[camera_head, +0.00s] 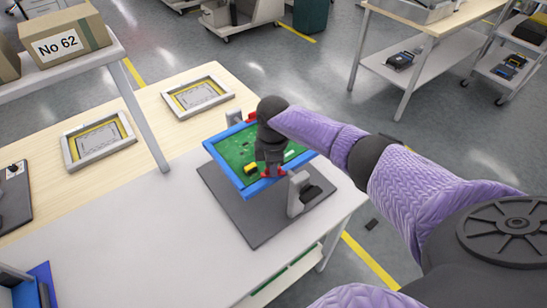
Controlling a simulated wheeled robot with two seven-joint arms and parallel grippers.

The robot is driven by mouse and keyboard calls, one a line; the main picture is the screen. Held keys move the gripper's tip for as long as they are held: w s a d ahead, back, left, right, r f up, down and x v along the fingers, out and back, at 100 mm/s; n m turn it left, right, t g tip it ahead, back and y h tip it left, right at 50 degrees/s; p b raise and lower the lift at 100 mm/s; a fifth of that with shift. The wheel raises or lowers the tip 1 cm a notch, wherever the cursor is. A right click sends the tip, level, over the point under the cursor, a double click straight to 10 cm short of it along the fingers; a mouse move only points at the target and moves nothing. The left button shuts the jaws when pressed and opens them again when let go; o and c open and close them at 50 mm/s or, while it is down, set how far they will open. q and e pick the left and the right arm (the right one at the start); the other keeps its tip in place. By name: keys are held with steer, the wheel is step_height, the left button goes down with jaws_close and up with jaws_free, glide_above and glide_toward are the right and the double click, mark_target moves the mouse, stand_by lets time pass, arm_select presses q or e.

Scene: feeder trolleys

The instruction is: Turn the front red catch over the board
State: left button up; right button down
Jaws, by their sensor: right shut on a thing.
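A green board (233,149) with small parts, one of them yellow, sits in a tilted blue frame (222,167). The frame is held between grey posts on a dark mat. A red catch (252,117) shows at the frame's back edge. My right gripper (271,171) reaches down over the board to the frame's front edge, shut on the front red catch (265,174). Red shows at both sides of the fingertips. The gripper hides most of this catch, so I cannot tell how far it is turned. My left gripper is not in view.
A grey post (297,194) stands close to the right of my gripper. Two framed panels (98,139) (196,96) lie on the wooden table behind. The white tabletop (150,235) is clear in front.

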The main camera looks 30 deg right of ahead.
steer(key=m+p, duration=0.1)
steer(key=m, duration=0.2)
steer(key=shift+r+p, duration=0.15)
steer(key=shift+p, duration=0.2)
steer(key=shift+m+p, duration=0.4)
steer(key=shift+m, duration=0.4)
steer(key=m+p, duration=0.1)
steer(key=m, duration=0.3)
steer(key=shift+p, duration=0.3)
steer(key=shift+m, duration=1.1)
steer(key=shift+m+p, duration=0.35)
steer(key=shift+m, duration=0.45)
steer(key=c, duration=0.7)
jaws_free()
